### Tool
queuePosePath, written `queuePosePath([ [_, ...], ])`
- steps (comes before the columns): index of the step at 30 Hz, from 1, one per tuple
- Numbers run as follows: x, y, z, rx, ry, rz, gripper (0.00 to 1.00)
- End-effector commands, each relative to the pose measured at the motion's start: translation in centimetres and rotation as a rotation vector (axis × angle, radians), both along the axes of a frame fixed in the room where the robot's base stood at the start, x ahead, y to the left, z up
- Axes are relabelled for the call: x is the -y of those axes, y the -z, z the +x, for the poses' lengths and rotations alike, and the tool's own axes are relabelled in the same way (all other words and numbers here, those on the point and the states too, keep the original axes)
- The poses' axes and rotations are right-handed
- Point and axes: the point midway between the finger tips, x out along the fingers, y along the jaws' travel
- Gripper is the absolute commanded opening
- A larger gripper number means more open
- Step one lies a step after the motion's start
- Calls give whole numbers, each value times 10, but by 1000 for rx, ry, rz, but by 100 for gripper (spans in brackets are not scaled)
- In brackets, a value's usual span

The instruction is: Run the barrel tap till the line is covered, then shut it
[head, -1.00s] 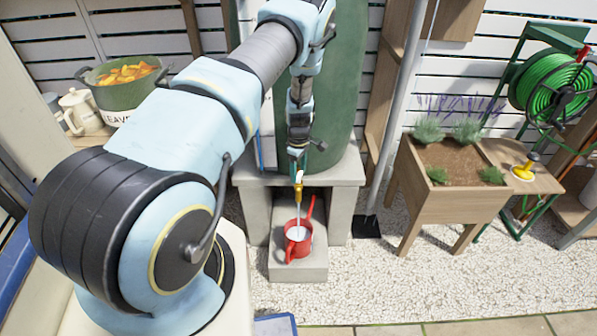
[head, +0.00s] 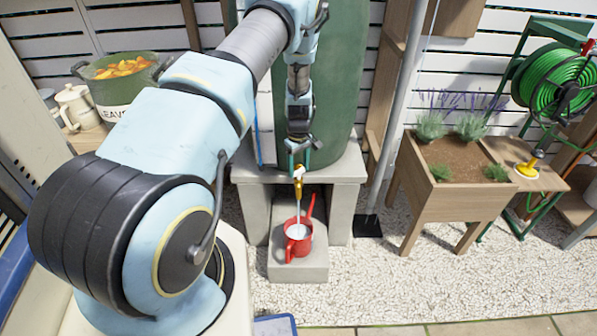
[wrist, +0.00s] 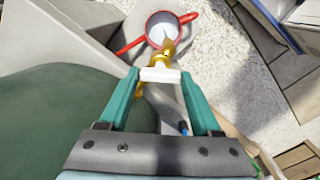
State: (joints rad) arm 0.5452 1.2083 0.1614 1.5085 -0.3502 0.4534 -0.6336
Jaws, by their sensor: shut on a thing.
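The green barrel (head: 337,105) stands on a grey block stand. Its brass tap (head: 298,187) points down over a red can (head: 297,247) on the low step, and a pale stream runs from the tap into the can. In the wrist view, the can (wrist: 149,24) lies beyond the tap (wrist: 167,50), with pale water inside. My gripper (wrist: 160,76) is shut on the white tap handle (wrist: 160,74), with one green finger at each end. In the head view my gripper (head: 298,166) is just above the tap. I cannot make out the line in the can.
A wooden planter (head: 455,190) with lavender stands to the right, beside a green hose reel (head: 553,82). A green pot (head: 120,85) and a cream jug (head: 78,105) stand at left. Pale gravel (head: 375,280) lies open around the step.

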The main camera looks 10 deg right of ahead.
Motion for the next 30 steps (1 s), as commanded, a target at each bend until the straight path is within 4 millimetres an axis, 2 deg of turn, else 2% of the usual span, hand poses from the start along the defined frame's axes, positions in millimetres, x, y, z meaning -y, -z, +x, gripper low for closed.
queuePosePath([
  [16, 0, 2, 1, 1, 474, -1, 9],
  [30, 0, 0, 0, 0, 653, -1, 9],
])
